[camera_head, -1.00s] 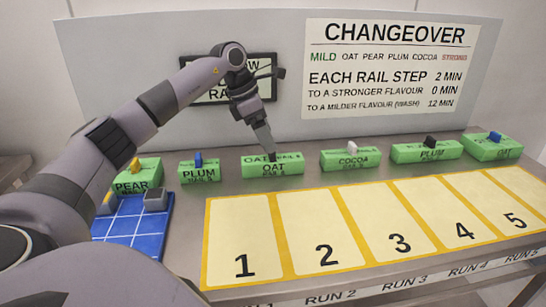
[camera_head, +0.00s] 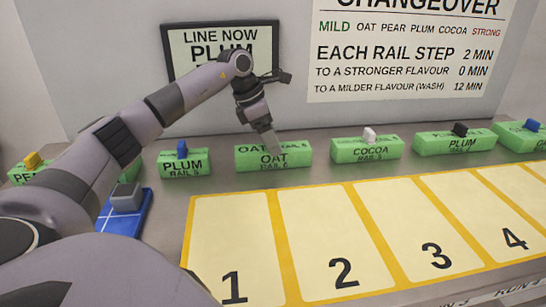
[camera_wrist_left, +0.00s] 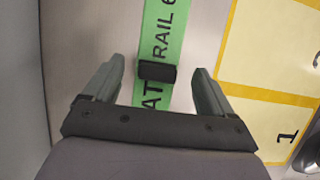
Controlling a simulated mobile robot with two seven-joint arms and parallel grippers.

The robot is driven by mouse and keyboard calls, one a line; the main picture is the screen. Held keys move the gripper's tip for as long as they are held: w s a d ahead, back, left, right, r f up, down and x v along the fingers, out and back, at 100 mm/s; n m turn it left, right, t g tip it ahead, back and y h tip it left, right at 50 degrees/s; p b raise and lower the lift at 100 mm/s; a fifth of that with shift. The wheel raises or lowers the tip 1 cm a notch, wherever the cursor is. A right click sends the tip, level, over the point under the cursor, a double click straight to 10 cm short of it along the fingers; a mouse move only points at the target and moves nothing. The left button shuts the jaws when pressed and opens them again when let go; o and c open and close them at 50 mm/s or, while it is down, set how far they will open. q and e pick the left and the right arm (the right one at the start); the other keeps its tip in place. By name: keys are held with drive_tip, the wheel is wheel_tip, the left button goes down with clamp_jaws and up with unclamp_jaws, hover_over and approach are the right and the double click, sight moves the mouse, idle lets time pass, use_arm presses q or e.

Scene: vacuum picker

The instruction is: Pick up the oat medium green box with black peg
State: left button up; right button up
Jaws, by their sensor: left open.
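The green oat box (camera_head: 292,158) lies on the table under my left gripper (camera_head: 268,140), in the middle of the head view. Its label reads OAT, RAIL 6. In the left wrist view the green box (camera_wrist_left: 163,25) runs up between the fingers. Its black peg (camera_wrist_left: 157,72) sits between the two fingertips of my left gripper (camera_wrist_left: 158,76), with a gap on each side. The gripper is open and points down over the box. In the head view the gripper hides the peg. My right gripper is not in view.
A plum box (camera_head: 184,166) with blue peg stands left, a cocoa box (camera_head: 366,152) with white peg right. Another plum box (camera_head: 462,142) has a black peg too. Yellow-edged numbered cards (camera_head: 335,235) lie in front. A blue tray (camera_head: 135,215) is front left, a board (camera_head: 408,50) behind.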

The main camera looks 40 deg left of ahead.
use_arm(q)
drive_tip(key=x, duration=0.4)
drive_tip(key=shift+a+f, duration=0.15)
drive_tip(key=shift+f, duration=0.15)
drive_tip(key=shift+c, duration=0.3)
drive_tip(key=c, duration=1)
drive_tip(key=shift+c, duration=0.4)
drive_tip(key=shift+r, duration=0.15)
